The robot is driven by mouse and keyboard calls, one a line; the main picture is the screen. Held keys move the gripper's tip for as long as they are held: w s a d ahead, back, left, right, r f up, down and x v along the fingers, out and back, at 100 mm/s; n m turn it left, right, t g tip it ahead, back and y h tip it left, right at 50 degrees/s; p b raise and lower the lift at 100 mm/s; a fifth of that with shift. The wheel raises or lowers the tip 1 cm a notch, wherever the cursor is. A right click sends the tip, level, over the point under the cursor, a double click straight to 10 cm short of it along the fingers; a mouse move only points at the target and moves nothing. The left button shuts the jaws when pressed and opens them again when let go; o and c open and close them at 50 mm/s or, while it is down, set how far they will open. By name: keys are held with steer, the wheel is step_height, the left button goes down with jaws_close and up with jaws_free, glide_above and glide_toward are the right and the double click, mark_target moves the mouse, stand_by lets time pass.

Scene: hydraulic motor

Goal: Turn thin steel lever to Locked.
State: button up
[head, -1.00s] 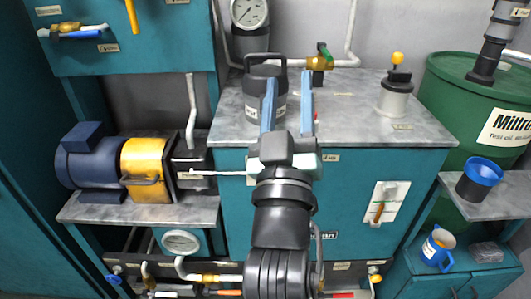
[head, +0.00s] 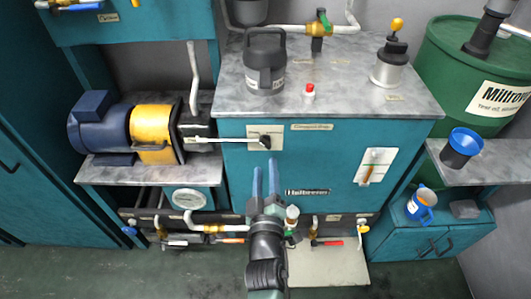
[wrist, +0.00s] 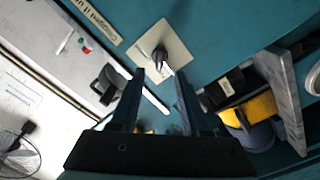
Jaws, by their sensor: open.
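The thin steel lever (head: 215,140) extends left, nearly level, from a dark pivot on a pale plate (head: 256,131) on the teal cabinet front. Marks on the plate are too small to read. My gripper (head: 265,166) is open and empty, its two blue fingers pointing at the cabinet front just below the plate, apart from the lever. In the wrist view the plate (wrist: 178,41) and the lever's pivot end (wrist: 167,69) show just beyond my open gripper (wrist: 159,75).
The blue and yellow motor (head: 152,135) sits on a shelf left of the lever. A second plate with an orange-handled lever (head: 371,168) is to the right. A dark jug (head: 264,62) and a red-capped bottle (head: 309,94) stand on the cabinet top. Valves and pipes line the base.

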mark_target(265, 146)
steer(key=w+b, duration=0.4)
steer(key=w, duration=0.2)
steer(key=shift+w+f, duration=0.15)
steer(key=shift+w, duration=0.7)
jaws_close()
